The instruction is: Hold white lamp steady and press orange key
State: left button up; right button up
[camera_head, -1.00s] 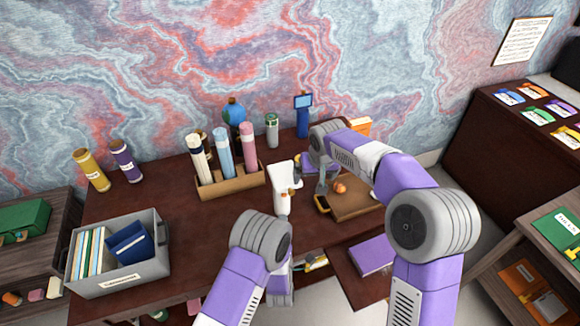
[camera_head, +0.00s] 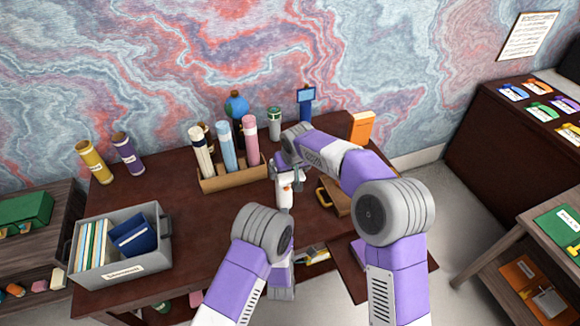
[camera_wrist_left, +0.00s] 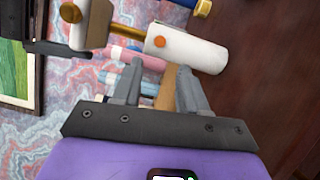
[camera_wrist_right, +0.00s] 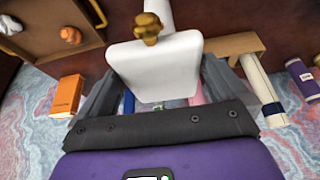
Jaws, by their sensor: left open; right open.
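The white lamp (camera_head: 285,196) stands near the front edge of the desk, in front of the tube holder. In the left wrist view its white body (camera_wrist_left: 195,50) carries a round orange key (camera_wrist_left: 160,42), and a gold neck joins it to the head. My left gripper (camera_wrist_left: 158,78) is open, with the lamp just beyond its fingertips and nothing held. The left gripper is hard to make out in the head view. My right gripper (camera_wrist_right: 157,78) is open, its fingers on either side of the lamp's white head (camera_wrist_right: 150,70); contact cannot be told.
A cardboard holder (camera_head: 236,178) with several paper tubes stands behind the lamp. A wooden tray (camera_wrist_right: 50,45) lies beside it, partly hidden by my right arm in the head view. A grey bin (camera_head: 120,268) is at the desk's left. An orange box (camera_head: 361,127) stands at the back right.

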jog(key=shift+c, duration=0.5)
jog(key=c, duration=0.9)
pick_arm(q)
grip_shut()
pick_arm(e)
jog(key=shift+c, duration=0.3)
dwell(0.5)
